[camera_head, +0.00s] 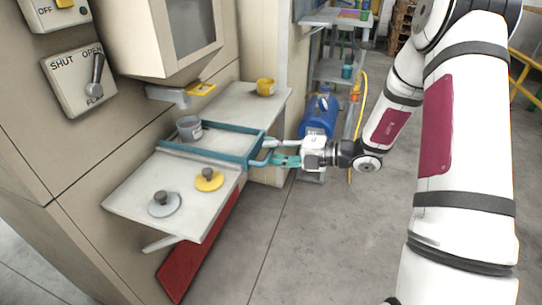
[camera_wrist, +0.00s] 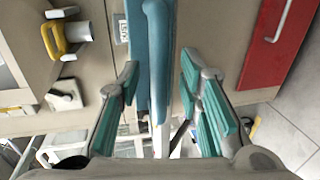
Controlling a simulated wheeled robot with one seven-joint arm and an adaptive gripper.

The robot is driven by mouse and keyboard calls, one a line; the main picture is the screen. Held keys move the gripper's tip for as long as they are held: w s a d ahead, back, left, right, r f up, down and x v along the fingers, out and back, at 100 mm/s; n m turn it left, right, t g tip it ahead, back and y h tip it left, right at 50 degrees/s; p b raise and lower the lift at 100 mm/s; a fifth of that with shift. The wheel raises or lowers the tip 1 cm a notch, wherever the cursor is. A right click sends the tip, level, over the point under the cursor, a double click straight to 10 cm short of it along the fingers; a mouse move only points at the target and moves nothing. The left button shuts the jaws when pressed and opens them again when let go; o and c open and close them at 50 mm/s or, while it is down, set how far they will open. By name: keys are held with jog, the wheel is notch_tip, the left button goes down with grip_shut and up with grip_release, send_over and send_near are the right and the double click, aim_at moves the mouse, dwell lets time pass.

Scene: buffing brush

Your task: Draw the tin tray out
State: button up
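The tin tray (camera_head: 222,129) has a teal rim and a pale floor, and lies level between two pale shelves. A grey tin (camera_head: 188,130) with a label stands at its inner end. The tray's teal handle (camera_head: 262,160) sticks out at its outer right end. My gripper (camera_head: 282,160) reaches in from the right at this handle. In the wrist view the blue handle bar (camera_wrist: 158,60) runs between my two teal fingers (camera_wrist: 158,95). The fingers are spread, with gaps visible on both sides of the bar. The tray's front edge (camera_wrist: 136,45) shows beside the bar.
The near shelf (camera_head: 125,195) carries a grey knobbed disc (camera_head: 164,204) and a yellow one (camera_head: 209,181). A yellow mug (camera_head: 265,87) stands on the far shelf. A red panel (camera_head: 200,245) is below. A blue tank (camera_head: 318,118) stands behind my gripper. The floor (camera_head: 300,240) in front is clear.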

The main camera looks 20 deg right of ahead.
jog(key=shift+w+a+f, duration=0.1)
jog(key=shift+w+a, duration=0.2)
jog(key=shift+a, duration=0.2)
grip_shut()
jog(key=shift+s+d, duration=0.1)
jog(key=shift+d, duration=0.05)
jog(key=f+p+v, duration=0.2)
jog(key=p+v, duration=0.2)
jog(key=v, duration=0.5)
jog(key=f+p+v, duration=0.2)
jog(key=p+v, duration=0.3)
jog(key=v, duration=0.5)
jog(key=shift+v, duration=0.75)
jog(key=shift+d+f, duration=0.1)
jog(key=shift+f, duration=0.05)
grip_release()
